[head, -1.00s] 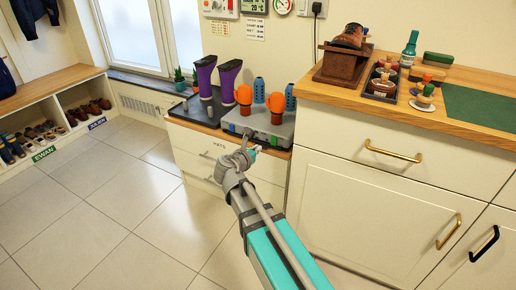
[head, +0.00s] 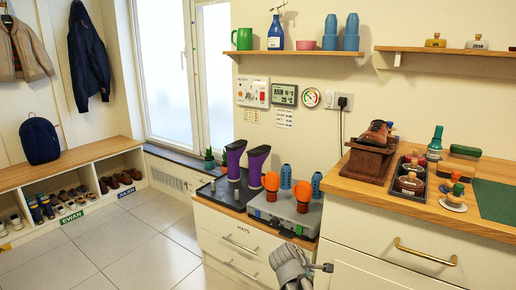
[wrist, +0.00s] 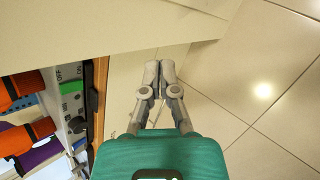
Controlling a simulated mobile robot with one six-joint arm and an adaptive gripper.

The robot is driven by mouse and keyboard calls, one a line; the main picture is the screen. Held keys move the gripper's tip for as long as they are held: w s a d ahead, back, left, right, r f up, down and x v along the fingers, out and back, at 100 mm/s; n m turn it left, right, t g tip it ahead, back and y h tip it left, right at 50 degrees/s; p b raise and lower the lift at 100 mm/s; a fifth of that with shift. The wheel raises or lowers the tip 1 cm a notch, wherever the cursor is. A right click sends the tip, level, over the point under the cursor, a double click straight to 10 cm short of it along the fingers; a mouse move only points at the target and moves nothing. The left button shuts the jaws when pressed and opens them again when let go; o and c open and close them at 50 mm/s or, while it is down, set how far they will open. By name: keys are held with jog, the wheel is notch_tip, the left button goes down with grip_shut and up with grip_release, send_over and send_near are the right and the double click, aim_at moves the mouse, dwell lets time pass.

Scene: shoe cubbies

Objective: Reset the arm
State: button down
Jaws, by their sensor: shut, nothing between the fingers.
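My gripper (wrist: 159,72) shows in the wrist view with its two grey fingers together and nothing between them. Tiled floor and pale cabinet fronts lie behind it, and it touches nothing that I can make out. In the head view only a grey end portion of my arm shows at the bottom edge, in front of the drawer cabinet; the fingers cannot be made out there. The grey boot-dryer box (head: 285,213) with orange and blue posts stands on the low cabinet, close to the arm; its side also shows at the left of the wrist view (wrist: 75,125).
Purple boots (head: 235,160) stand on a black tray left of the box. The higher wooden counter (head: 420,205) on the right holds a brown shoe (head: 375,133) on a stand and a tray of polish. Shoe cubbies (head: 70,172) are at left. The tiled floor (head: 140,245) is open.

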jog(key=s+f+m+g+y+p, duration=0.1)
jog(key=s+m+g+y+p, duration=0.35)
jog(key=s+m, duration=0.85)
notch_tip(320, 180, up, 37)
jog(key=w+m+y+p, duration=0.1)
jog(key=y+p, duration=0.1)
jog(key=p, duration=3.4)
jog(key=shift+w+r+g, duration=0.2)
jog(key=shift+w+g, duration=0.1)
jog(key=shift+g, duration=0.15)
jog(key=shift+a, duration=0.15)
